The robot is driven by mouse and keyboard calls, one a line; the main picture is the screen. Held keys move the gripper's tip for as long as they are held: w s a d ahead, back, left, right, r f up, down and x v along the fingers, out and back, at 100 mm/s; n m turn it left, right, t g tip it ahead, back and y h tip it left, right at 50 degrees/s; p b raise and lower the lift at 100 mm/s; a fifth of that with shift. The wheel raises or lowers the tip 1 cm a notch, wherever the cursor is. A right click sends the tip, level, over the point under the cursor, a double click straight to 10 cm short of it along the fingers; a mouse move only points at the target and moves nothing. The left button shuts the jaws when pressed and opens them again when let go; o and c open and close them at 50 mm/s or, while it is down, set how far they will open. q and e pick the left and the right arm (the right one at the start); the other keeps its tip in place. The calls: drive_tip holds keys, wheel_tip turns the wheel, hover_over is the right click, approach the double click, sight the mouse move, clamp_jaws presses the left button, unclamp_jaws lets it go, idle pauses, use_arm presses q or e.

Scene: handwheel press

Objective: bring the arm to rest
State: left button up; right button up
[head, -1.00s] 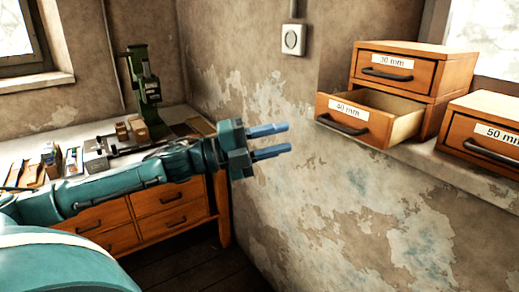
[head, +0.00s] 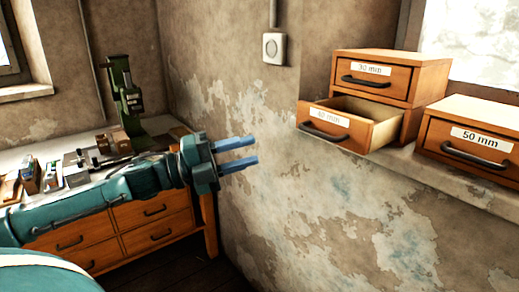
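My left arm comes in from the left and stretches over the front of the workbench. My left gripper (head: 237,153) is open, with its two blue fingers apart and nothing between them. It points right, toward the bare wall, below and to the left of the open drawer. It touches nothing that I can see. My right gripper is not in view.
A wooden workbench (head: 152,215) with drawers stands at the left, bearing a green press (head: 128,100) and several small parts. On the wall ledge, a drawer cabinet (head: 390,73) has its lower drawer (head: 336,122) pulled out. The "50 mm" drawer box (head: 468,142) is closed.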

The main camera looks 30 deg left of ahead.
use_arm(q)
drive_tip(key=s+f+n+t+y+p, duration=0.1)
drive_tip(key=s+f+n+y+p, duration=0.1)
drive_tip(key=f+n+y, duration=0.55)
drive_tip(key=s+f+n+y+p, duration=0.25)
drive_tip(key=f+n, duration=0.55)
drive_tip(key=f, duration=0.7)
drive_tip(key=s+d+f+n+g, duration=0.2)
drive_tip(key=s+d+f+n, duration=0.2)
drive_tip(key=d, duration=0.4)
drive_tip(key=s+d+f+n+g+p, duration=0.1)
drive_tip(key=s+d+f+n+g, duration=0.2)
drive_tip(key=s+d+f+n, duration=0.2)
drive_tip(key=s+d+f, duration=0.2)
drive_tip(key=d+f, duration=0.1)
drive_tip(key=d, duration=0.1)
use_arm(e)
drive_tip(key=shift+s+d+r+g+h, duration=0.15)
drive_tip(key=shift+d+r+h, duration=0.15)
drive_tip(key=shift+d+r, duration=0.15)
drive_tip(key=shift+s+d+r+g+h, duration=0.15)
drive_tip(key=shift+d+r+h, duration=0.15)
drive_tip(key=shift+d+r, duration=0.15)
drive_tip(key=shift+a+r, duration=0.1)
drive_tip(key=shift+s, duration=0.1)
